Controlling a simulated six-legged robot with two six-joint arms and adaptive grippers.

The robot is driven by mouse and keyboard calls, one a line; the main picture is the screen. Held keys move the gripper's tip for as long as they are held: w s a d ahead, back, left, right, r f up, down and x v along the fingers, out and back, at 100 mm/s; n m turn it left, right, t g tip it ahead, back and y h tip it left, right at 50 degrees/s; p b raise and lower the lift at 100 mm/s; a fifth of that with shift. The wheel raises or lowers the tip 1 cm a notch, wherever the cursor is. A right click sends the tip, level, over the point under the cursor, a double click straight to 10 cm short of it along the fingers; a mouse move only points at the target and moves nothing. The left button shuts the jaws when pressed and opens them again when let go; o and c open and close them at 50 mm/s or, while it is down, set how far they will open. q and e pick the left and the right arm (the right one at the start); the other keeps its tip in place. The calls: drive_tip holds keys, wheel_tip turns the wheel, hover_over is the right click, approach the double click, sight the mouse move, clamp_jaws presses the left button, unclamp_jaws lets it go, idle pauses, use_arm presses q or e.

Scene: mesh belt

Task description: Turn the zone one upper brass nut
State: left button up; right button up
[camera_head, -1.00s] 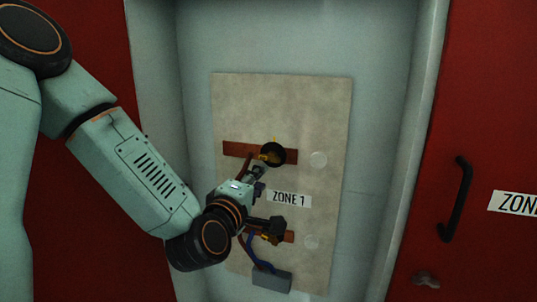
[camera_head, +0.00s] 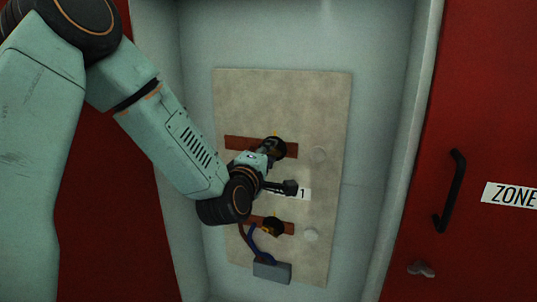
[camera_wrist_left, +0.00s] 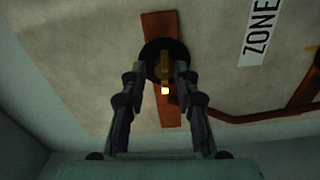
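The upper brass nut (camera_wrist_left: 165,64) sits in a dark round mount on the upper copper bar (camera_wrist_left: 155,24) in the left wrist view. In the head view the upper mount (camera_head: 276,146) shows just beyond my left gripper (camera_head: 270,150), which hides much of it. In the left wrist view my left gripper (camera_wrist_left: 160,72) is open, its two fingertips on either side of the brass nut. I cannot tell whether the fingers touch it. The ZONE 1 label (camera_head: 304,194) is partly covered by my wrist. My right gripper is in neither view.
The beige panel (camera_head: 235,90) is set inside a pale recess between red doors. Below are a lower copper bar with a dark mount (camera_head: 273,226), wires and a grey box (camera_head: 271,271). The right door has a black handle (camera_head: 450,191).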

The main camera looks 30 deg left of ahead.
use_arm(q)
drive_tip(key=shift+w+a+f, duration=0.4)
drive_tip(key=shift+a, duration=0.05)
drive_tip(key=c, duration=0.3)
drive_tip(key=shift+s+d, duration=0.1)
drive_tip(key=shift+d, duration=0.05)
clamp_jaws()
drive_tip(key=shift+m, duration=0.4)
drive_tip(key=shift+s+d+f+m+p, duration=0.1)
drive_tip(key=shift+m+p, duration=1.4)
drive_tip(key=shift+m, duration=2.2)
drive_tip(key=shift+d+m+p, duration=0.1)
drive_tip(key=shift+m+p, duration=1.35)
drive_tip(key=shift+m, duration=2.25)
drive_tip(key=shift+a, duration=0.1)
